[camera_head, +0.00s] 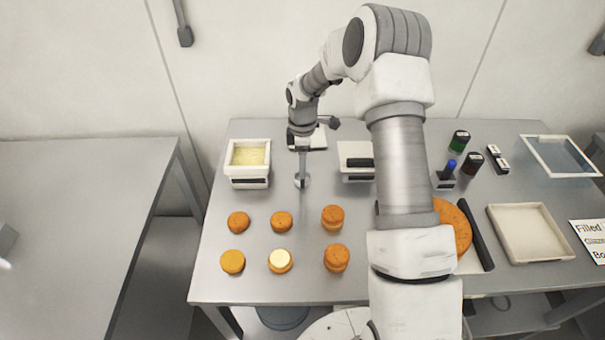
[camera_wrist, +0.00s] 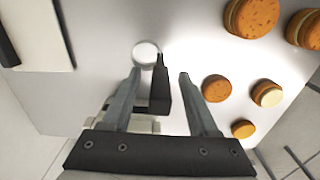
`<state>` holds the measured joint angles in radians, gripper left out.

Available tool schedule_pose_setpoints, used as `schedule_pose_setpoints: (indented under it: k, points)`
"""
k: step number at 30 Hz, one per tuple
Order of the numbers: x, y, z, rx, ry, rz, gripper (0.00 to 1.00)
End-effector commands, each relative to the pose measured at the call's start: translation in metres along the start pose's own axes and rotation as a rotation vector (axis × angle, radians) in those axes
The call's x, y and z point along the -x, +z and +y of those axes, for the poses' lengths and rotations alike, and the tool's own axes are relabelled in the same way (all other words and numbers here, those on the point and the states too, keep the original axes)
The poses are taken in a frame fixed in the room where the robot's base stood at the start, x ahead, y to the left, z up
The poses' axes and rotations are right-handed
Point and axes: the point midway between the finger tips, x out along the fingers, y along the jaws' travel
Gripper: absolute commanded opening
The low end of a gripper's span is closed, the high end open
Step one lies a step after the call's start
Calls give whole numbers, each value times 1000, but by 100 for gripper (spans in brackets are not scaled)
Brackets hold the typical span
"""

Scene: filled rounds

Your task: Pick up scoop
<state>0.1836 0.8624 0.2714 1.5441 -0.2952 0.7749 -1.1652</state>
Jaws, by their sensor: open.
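The scoop shows in the wrist view as a pale round bowl (camera_wrist: 146,53) with a dark handle (camera_wrist: 160,90). The handle lies in the gap between the fingers of my gripper (camera_wrist: 160,75), nearer the left finger. The fingers are apart and not closed on it. Much of the handle is hidden there by the gripper. I cannot tell whether a finger touches the handle.
A white tub of pale yellow filling (camera_head: 248,158) stands left of the gripper. A white block with a black handle (camera_head: 356,162) stands to the right. Several orange-brown rounds (camera_head: 281,222) sit in front, one with a pale top. Jars (camera_head: 472,163) and an empty tray (camera_head: 528,234) are further right.

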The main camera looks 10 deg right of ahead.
Motion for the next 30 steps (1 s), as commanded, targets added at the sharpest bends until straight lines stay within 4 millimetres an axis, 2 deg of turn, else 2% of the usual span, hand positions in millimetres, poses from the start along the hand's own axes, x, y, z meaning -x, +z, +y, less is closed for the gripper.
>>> schedule_pose_setpoints:
  k: [2, 9, 11, 12, 30]
  points:
    - [0, 0, 0, 0, 0, 0, 56]
    - [0, 0, 0, 0, 0, 0, 13]
    - [0, 0, 0, 0, 0, 0, 2]
    - [0, 0, 0, 0, 0, 0, 0]
    - [1, 0, 0, 0, 0, 0, 0]
